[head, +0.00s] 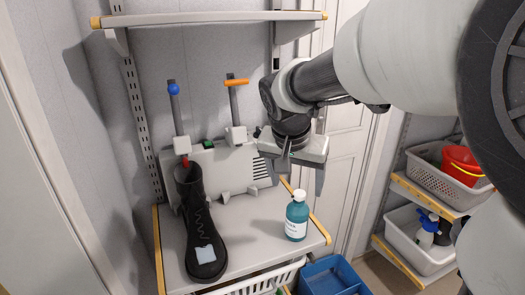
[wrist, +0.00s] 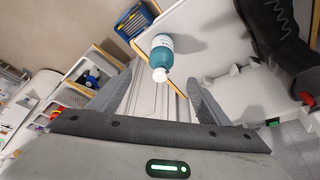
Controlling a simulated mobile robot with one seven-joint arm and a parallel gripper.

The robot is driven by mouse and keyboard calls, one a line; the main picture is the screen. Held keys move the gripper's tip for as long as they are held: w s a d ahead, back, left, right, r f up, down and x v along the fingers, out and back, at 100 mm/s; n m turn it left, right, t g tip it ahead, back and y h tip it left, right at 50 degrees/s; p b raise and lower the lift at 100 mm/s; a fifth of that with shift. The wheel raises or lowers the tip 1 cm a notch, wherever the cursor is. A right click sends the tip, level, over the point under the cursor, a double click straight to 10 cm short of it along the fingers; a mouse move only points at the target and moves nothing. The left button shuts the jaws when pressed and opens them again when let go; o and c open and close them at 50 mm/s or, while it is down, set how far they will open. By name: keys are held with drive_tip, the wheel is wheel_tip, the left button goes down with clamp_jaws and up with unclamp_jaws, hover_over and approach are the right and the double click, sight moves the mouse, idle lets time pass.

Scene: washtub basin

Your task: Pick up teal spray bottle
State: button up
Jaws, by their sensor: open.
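A teal bottle (head: 297,220) with a white cap and a white label stands upright near the front right of the grey shelf board (head: 250,232). No spray trigger shows on it. My gripper (head: 303,172) is above and behind the bottle, open and empty. In the wrist view the teal bottle (wrist: 161,52) appears beyond and between the two spread fingers of my gripper (wrist: 160,85), its cap towards me. The fingers are apart from it.
A black boot (head: 200,225) stands left of the bottle. A grey unit with levers (head: 215,165) is behind. An upper shelf (head: 210,18) hangs above. Blue crate (head: 333,277) below; at right, baskets hold a red bucket (head: 462,165) and a blue-and-white spray bottle (head: 427,232).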

sight(299, 205)
drive_tip(key=b+x, duration=0.1)
drive_tip(key=x, duration=0.8)
drive_tip(key=shift+w+d+f, duration=0.1)
drive_tip(key=shift+f, duration=0.3)
drive_tip(key=shift+b+x, duration=0.65)
drive_tip(key=shift+x, duration=2.15)
drive_tip(key=shift+w, duration=0.15)
drive_tip(key=shift+r, duration=0.1)
drive_tip(key=c, duration=1.4)
